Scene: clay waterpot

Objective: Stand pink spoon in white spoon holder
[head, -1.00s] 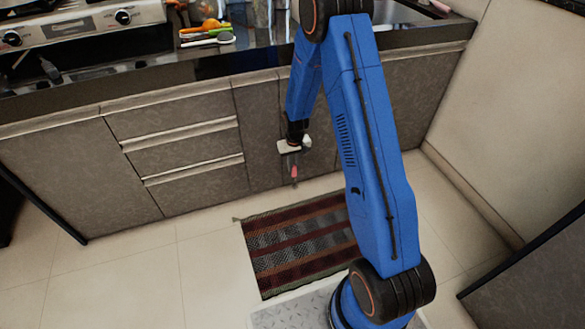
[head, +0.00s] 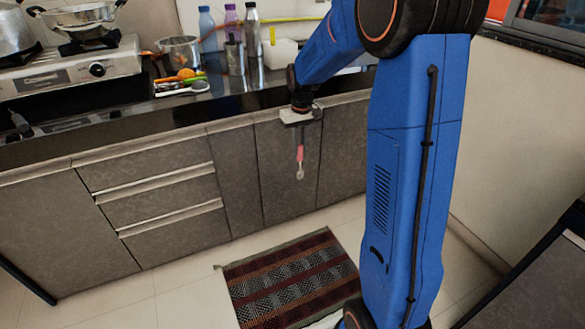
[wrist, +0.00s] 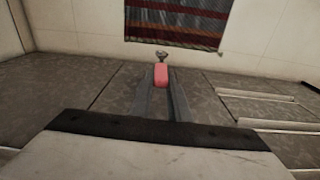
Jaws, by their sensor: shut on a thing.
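My gripper (head: 300,135) is shut on the pink spoon (head: 300,153) and points down in front of the cabinet doors, just below the counter edge. The spoon hangs with its pink handle up and its metal end down. In the wrist view the pink handle (wrist: 161,76) sits between the fingertips, with the metal end beyond it. A white container (head: 281,53) stands on the counter behind and above the gripper, partly beside my arm. It looks like the white spoon holder, but its opening is too small to make out.
Several bottles (head: 207,30) and a steel cup (head: 234,57) stand left of the white container. Further left are a steel pot (head: 179,52), colourful utensils (head: 183,83) and a stove (head: 75,70). The dark counter edge (head: 235,113) lies near the gripper. A striped rug (head: 290,280) covers the floor.

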